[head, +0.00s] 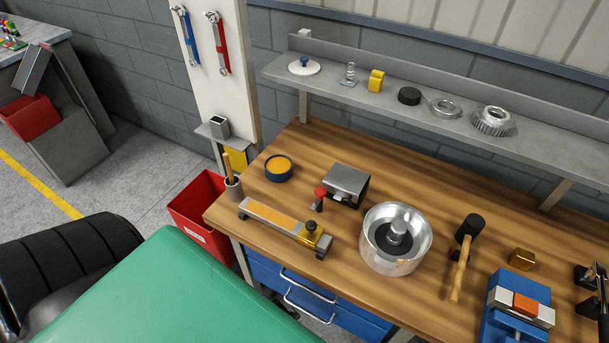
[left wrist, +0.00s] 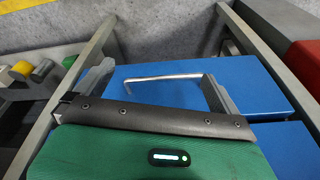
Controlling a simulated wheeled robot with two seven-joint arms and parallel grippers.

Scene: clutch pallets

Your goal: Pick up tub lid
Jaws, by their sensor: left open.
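Neither gripper shows in the head view.
Several parts, including a spring (head: 350,74), a yellow block (head: 375,81) and a gear (head: 492,121), stand along the shelf. The wooden bench (head: 330,150) holds a metal bowl (head: 397,238), a mallet (head: 465,250) and a blue vise (head: 515,310). A red bin (head: 200,210) stands left of it.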

